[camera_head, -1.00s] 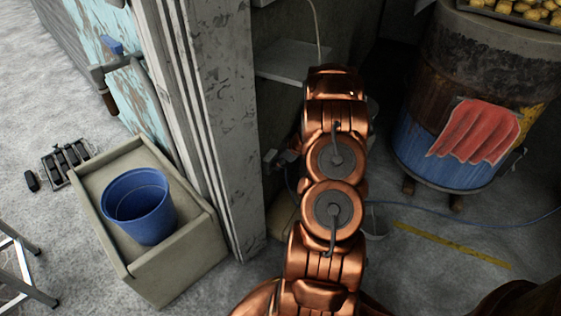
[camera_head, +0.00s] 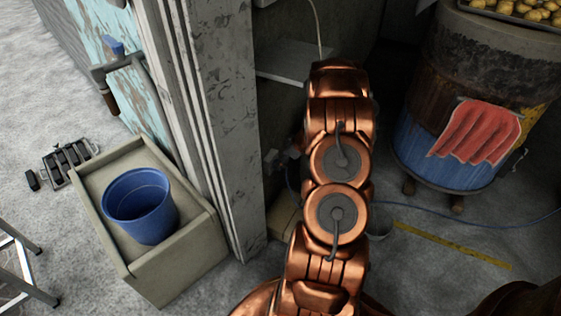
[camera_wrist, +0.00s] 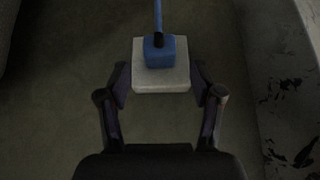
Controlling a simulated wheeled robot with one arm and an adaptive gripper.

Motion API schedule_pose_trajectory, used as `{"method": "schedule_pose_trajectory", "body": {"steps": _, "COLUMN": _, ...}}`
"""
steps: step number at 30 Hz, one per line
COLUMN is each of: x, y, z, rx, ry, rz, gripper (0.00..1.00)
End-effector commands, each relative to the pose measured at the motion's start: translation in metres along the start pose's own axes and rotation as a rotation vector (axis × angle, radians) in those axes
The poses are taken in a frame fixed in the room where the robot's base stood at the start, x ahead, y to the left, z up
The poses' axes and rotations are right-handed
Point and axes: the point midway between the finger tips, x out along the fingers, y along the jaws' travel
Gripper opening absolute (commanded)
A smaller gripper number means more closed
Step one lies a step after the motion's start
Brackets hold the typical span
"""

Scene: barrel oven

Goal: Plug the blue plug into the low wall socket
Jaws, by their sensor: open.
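In the wrist view the blue plug (camera_wrist: 159,53) sits in front of a pale square socket plate (camera_wrist: 161,80), with its blue cable running up out of the picture. The plug looks to be against the plate; I cannot tell whether it is fully seated. My gripper (camera_wrist: 160,88) is open, one finger on each side of the plate and apart from the blue plug. In the head view my arm hides the plug and most of the gripper area. A blue cable (camera_head: 480,224) runs along the floor to the right.
A concrete pillar (camera_head: 228,120) stands left of my arm. Left of it a blue bucket (camera_head: 140,205) sits in a stone basin (camera_head: 185,250). A painted barrel oven (camera_head: 435,150) with a red cloth (camera_head: 478,130) stands right. A grey shelf (camera_head: 292,62) juts out behind the arm.

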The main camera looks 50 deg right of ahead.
Motion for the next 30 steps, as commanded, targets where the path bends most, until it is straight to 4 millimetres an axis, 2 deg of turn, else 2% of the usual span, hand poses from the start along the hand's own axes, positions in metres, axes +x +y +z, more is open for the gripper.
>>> {"method": "schedule_pose_trajectory", "body": {"steps": 3, "x": -0.021, "y": 0.002, "z": 0.0, "rx": 0.0, "ry": -0.001, "rz": 0.007, "gripper": 0.66}}
{"method": "schedule_pose_trajectory", "body": {"steps": 15, "x": -0.077, "y": 0.001, "z": 0.0, "rx": 0.0, "ry": -0.001, "rz": 0.004, "gripper": 0.66}}
{"method": "schedule_pose_trajectory", "body": {"steps": 21, "x": -0.09, "y": 0.0, "z": 0.001, "rx": 0.0, "ry": -0.001, "rz": 0.0, "gripper": 0.66}}
{"method": "schedule_pose_trajectory", "body": {"steps": 30, "x": -0.093, "y": 0.0, "z": 0.001, "rx": 0.001, "ry": -0.001, "rz": 0.001, "gripper": 0.66}}
